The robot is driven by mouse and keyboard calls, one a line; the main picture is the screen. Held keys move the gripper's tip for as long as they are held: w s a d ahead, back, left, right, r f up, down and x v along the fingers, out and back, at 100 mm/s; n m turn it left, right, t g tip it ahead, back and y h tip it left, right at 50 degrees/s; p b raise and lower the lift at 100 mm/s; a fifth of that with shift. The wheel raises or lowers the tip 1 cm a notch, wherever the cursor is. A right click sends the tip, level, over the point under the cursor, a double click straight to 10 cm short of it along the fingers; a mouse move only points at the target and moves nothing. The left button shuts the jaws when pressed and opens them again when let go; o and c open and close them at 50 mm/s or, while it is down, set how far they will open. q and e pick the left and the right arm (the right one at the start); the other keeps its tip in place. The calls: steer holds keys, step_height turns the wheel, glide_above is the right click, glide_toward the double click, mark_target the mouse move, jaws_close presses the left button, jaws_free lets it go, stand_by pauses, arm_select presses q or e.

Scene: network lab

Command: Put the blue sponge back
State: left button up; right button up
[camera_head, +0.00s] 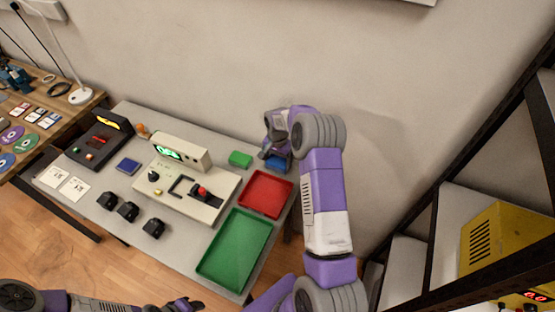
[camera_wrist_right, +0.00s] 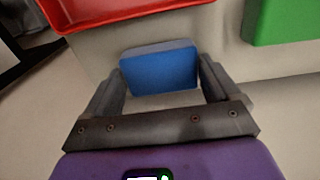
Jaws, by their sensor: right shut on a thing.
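The blue sponge (camera_wrist_right: 158,70) sits between the two fingers of my right gripper (camera_wrist_right: 160,85) in the right wrist view. In the head view the sponge (camera_head: 278,164) shows partly under my right gripper (camera_head: 276,155), at the table's back right corner, behind the red tray. The gripper is shut on it. I cannot tell whether the sponge touches the table. My left gripper (camera_head: 186,304) is low at the bottom edge of the head view, in front of the table; its finger opening is too small to tell.
A green sponge (camera_head: 240,159) lies left of the right gripper. The red tray (camera_head: 265,193) and green tray (camera_head: 236,249) are on the table's right side. A beige device (camera_head: 187,190) fills the middle. A dark shelf with a yellow box (camera_head: 510,250) stands at right.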

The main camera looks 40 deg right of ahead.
mark_target(277, 162)
steer(key=shift+f, duration=0.15)
steer(key=o, duration=0.7)
steer(key=shift+o, duration=0.2)
steer(key=shift+r, duration=0.25)
step_height(277, 162, up, 12)
steer(key=p, duration=0.2)
